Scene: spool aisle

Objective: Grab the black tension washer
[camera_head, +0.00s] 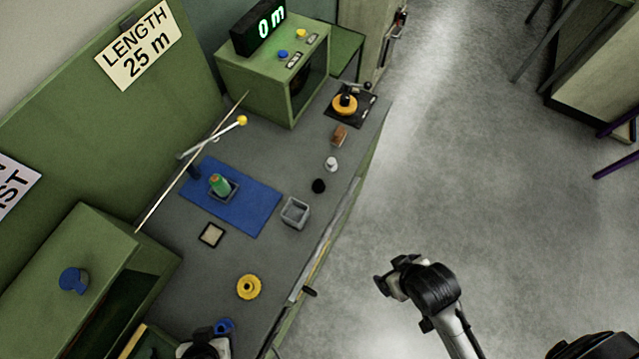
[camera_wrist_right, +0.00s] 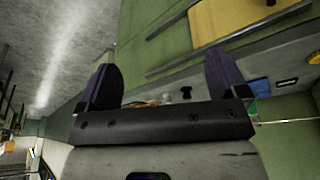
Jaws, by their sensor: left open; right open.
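The black tension washer, a small round black piece (camera_head: 318,186), rests on the grey bench top right of the blue mat. In the head view, my right arm's end (camera_head: 388,286) hangs over the floor, beyond the bench's front edge and apart from the washer. My left gripper (camera_head: 207,338), open, shows only partly at the bottom edge, well away from the washer.
Near the washer are a white piece (camera_head: 331,164), a grey box (camera_head: 295,212) and a brown block (camera_head: 339,136). A green spool (camera_head: 220,184) stands on the blue mat (camera_head: 255,204). A yellow ring (camera_head: 249,287) lies nearer. Floor beside the bench is clear.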

